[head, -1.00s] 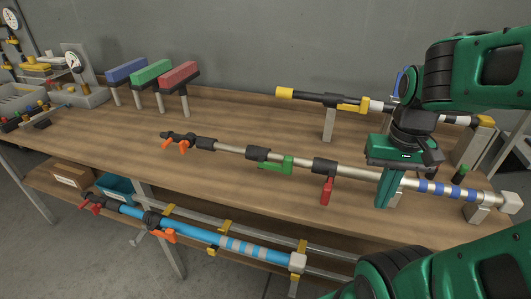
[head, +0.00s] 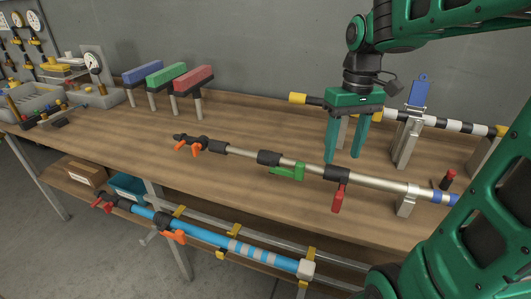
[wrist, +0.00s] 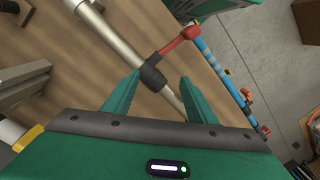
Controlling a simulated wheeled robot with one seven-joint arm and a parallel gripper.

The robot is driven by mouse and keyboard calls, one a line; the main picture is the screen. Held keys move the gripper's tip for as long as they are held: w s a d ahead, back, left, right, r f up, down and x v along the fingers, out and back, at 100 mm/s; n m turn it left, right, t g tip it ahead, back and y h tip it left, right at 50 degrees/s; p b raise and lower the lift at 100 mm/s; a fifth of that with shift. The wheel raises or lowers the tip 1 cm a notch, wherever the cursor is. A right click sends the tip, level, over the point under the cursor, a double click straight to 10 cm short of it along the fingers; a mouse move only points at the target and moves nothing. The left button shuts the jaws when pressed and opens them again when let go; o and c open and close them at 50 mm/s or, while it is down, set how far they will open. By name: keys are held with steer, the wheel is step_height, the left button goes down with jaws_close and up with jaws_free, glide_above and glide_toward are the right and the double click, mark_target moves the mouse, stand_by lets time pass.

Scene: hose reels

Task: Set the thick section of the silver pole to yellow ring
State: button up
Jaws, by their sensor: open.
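The silver pole (head: 308,167) lies across the bench on grey supports. Its thick section (head: 385,183) runs right from a black collar with a red lever (head: 338,198) hanging down. A blue ring (head: 441,196) shows near its right end, where my arm hides the rest. I see no yellow ring on this pole. Left along the pole are a collar with a green lever (head: 287,172) and an orange-handled end (head: 190,147). My gripper (head: 343,158) is open, near the red-lever collar. In the wrist view, that collar (wrist: 153,75) appears between the open fingertips (wrist: 158,82).
Behind is a black-and-white pole (head: 455,125) on stands, with a blue lever (head: 418,92) sticking up. A blue pole (head: 225,240) hangs below the bench front. Blue, green and red blocks (head: 165,78) stand on posts at back left. The bench's left middle is clear.

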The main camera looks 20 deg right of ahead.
mark_target(266, 151)
steer(key=w+a+r+n+g+y, duration=0.1)
steer(key=w+a+n, duration=0.45)
steer(key=w, duration=0.35)
steer(key=w+a+r+n+g, duration=0.1)
steer(key=w+a+n, duration=0.4)
steer(key=w+a, duration=0.25)
steer(key=shift+m, duration=0.25)
steer(key=x, duration=0.7)
steer(key=w+x, duration=0.1)
steer(key=x, duration=0.2)
steer(key=shift+a+f, duration=0.1)
steer(key=shift+f, duration=0.3)
steer(key=c, duration=1.3)
jaws_close()
